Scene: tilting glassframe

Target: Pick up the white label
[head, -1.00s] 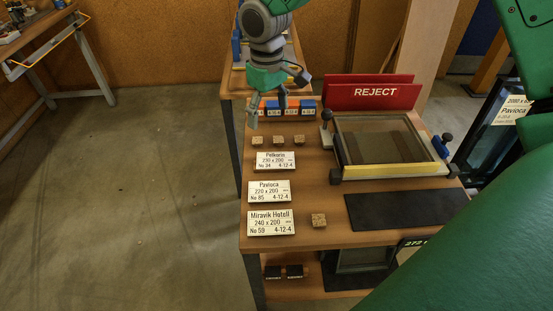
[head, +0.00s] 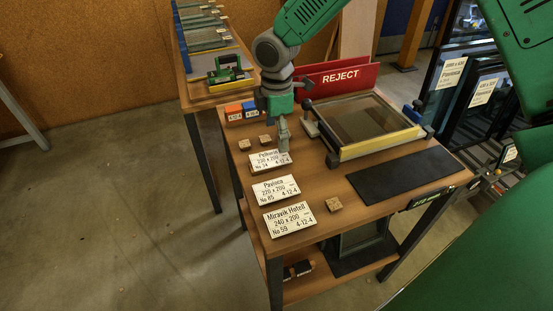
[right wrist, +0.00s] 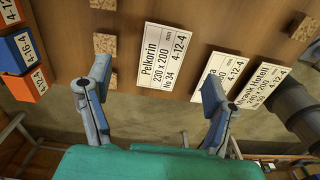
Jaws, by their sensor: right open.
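Three white labels lie in a column on the wooden bench in the head view: Pelkorin (head: 268,163), Pavioca (head: 275,189) and Miravik Hotell (head: 290,220). My right gripper (head: 282,143) hangs just above the far right end of the Pelkorin label, partly covering it. In the right wrist view the right gripper (right wrist: 155,62) is open, with the Pelkorin label (right wrist: 166,58) showing between its fingertips and nothing held. The right finger partly covers the Pavioca label (right wrist: 223,72). Whether the fingers touch the bench cannot be told. My left gripper is out of view.
Small cork blocks (head: 333,204) sit near the labels. Blue and orange blocks (head: 241,112) stand behind. A glass frame with a yellow edge (head: 382,142) lies before the red REJECT sign (head: 338,77). A dark mat (head: 403,177) lies front right.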

